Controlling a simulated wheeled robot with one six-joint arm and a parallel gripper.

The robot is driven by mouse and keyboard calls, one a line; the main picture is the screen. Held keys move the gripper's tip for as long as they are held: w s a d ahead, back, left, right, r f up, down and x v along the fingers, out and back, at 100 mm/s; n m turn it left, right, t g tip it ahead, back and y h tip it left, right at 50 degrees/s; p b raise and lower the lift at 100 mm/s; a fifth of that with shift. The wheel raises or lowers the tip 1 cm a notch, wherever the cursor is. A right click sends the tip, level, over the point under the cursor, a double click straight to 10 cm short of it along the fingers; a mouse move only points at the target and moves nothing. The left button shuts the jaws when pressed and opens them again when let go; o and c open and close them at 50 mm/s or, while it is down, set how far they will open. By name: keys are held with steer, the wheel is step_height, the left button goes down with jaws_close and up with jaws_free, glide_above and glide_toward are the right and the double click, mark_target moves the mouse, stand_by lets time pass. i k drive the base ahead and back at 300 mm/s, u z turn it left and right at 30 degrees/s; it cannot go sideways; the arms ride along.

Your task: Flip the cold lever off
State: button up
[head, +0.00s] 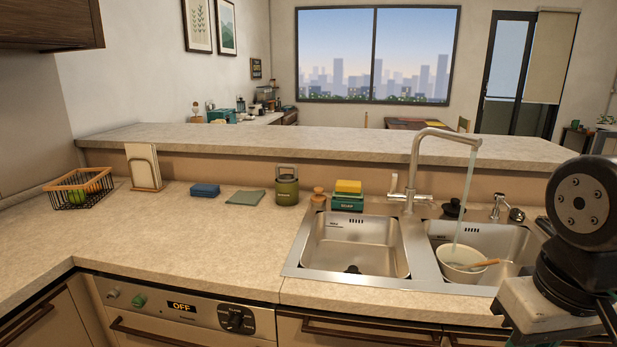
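The faucet (415,168) stands behind the double sink, its spout bent over to the right. Water (466,195) runs from the spout into a white bowl (463,267) in the right basin. A short lever (393,184) points up at the left of the faucet's base. Another short handle seems to lie flat at the base's right; it is too small to read clearly. I see no hot or cold marking. My gripper is out of view; only part of my arm shows at the right edge.
The left basin (355,250) is empty. A yellow sponge on a green box (347,202) stands left of the faucet, a dark-topped item (453,209) and a soap dispenser (499,207) right of it. A raised ledge (300,143) runs behind. The left counter is mostly clear.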

mark_target(391, 195)
steer(key=z, duration=0.05)
steer(key=k, duration=0.6)
steer(key=u, duration=0.35)
steer(key=i, duration=1.65)
steer(key=z, duration=0.7)
